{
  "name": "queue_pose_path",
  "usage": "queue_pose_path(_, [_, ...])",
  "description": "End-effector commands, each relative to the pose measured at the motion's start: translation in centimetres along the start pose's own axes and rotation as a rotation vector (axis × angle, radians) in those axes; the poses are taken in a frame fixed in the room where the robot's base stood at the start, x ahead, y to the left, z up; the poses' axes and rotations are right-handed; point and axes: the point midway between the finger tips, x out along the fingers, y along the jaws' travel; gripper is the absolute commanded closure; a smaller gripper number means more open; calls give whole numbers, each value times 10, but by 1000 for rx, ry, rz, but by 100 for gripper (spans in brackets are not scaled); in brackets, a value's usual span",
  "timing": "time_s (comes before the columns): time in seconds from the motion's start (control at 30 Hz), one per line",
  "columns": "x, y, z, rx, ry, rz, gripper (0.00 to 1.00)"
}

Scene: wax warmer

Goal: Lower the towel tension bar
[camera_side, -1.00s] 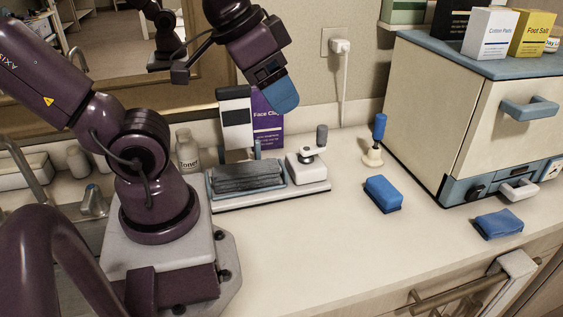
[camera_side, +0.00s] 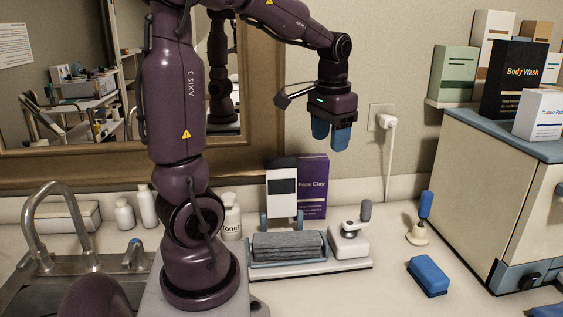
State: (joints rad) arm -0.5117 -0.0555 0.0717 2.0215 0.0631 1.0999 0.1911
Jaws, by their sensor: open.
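My gripper (camera_side: 331,136) hangs high above the counter, pointing down. Its two blue fingertips are a little apart with nothing between them. Below it stands a white-based unit with a tray of folded grey towels (camera_side: 288,246). A lever with a grey knob (camera_side: 365,211) sits on a white block (camera_side: 349,240) right of the towels. I cannot tell clearly which part is the tension bar. My gripper touches none of these.
A purple Face Clay box (camera_side: 313,187) and a Toner bottle (camera_side: 231,217) stand behind the unit. A blue-handled tool (camera_side: 424,211), a blue block (camera_side: 428,274) and a large cream cabinet (camera_side: 481,190) are to the right. A sink tap (camera_side: 62,215) is at the left.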

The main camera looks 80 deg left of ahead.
Motion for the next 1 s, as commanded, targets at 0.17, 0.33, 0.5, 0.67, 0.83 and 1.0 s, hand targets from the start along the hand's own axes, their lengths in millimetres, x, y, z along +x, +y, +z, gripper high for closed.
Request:
queue_pose_path(0.17, [25,-94,-23,15,-218,-6,45])
queue_pose_path(0.33, [33,-157,-28,132,-379,36,45])
queue_pose_path(0.5, [6,-168,-31,309,-434,72,45])
queue_pose_path(0.67, [8,-164,-25,381,-460,111,45])
queue_pose_path(0.83, [27,-163,-15,384,-461,113,45])
queue_pose_path(1.0, [59,-163,1,383,-461,113,45])
